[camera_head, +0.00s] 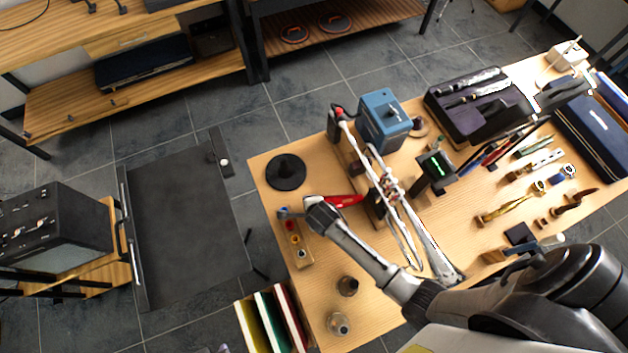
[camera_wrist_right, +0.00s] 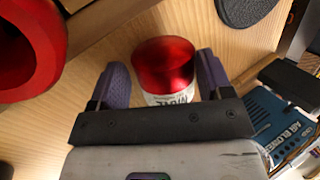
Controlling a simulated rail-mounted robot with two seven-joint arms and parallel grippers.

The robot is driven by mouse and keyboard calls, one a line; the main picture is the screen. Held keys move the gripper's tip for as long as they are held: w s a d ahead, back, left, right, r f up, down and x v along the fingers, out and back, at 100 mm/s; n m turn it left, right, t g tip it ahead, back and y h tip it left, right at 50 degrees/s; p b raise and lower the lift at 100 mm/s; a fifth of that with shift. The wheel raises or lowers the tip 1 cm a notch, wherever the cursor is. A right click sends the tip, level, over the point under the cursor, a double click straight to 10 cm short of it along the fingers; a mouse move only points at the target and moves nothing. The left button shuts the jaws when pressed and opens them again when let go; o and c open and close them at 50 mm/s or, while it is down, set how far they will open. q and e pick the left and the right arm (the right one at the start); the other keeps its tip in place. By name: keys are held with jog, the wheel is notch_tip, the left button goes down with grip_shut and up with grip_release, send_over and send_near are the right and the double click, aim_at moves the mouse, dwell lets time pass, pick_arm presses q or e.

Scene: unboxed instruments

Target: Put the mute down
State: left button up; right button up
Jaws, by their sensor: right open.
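The mute (camera_wrist_right: 166,66), a short cylinder with a shiny red top and a white lettered band, stands between the fingers of my right gripper (camera_wrist_right: 163,76) in the right wrist view. The purple fingers are apart, one on each side of it; whether either touches it I cannot tell. Its lower part is hidden behind the gripper body. In the head view my right gripper (camera_head: 301,210) is low over the left part of the table, and I cannot make out the mute clearly there. My left gripper is not in view.
A wooden block (camera_head: 301,255) with coloured rings is close beside the gripper. A black disc (camera_head: 285,172) lies beyond it. A blue box (camera_head: 384,118), a black-screened device (camera_head: 436,170) and several instruments crowd the table's middle and right. Two small bottles stand near the front edge.

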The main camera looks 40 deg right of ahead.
jog(key=p+v, duration=0.2)
jog(key=v, duration=1)
jog(key=s+d+r+n+g, duration=0.1)
jog(key=s+d+r+n, duration=0.1)
jog(key=s+n, duration=0.4)
jog(key=s+d+r+n+y, duration=0.1)
jog(key=s+r+n, duration=0.4)
jog(key=n, duration=1)
jog(key=shift+s+d+n+g, duration=0.4)
jog(key=shift+s+d, duration=0.5)
jog(key=shift+s, duration=0.2)
jog(key=shift+o, duration=0.4)
jog(key=shift+s+r+n, duration=0.55)
jog(key=shift+n, duration=0.45)
jog(key=shift+o, duration=1.4)
jog(key=shift+s+r+n, duration=0.1)
jog(key=shift+s+n, duration=0.05)
jog(key=shift+n, duration=0.15)
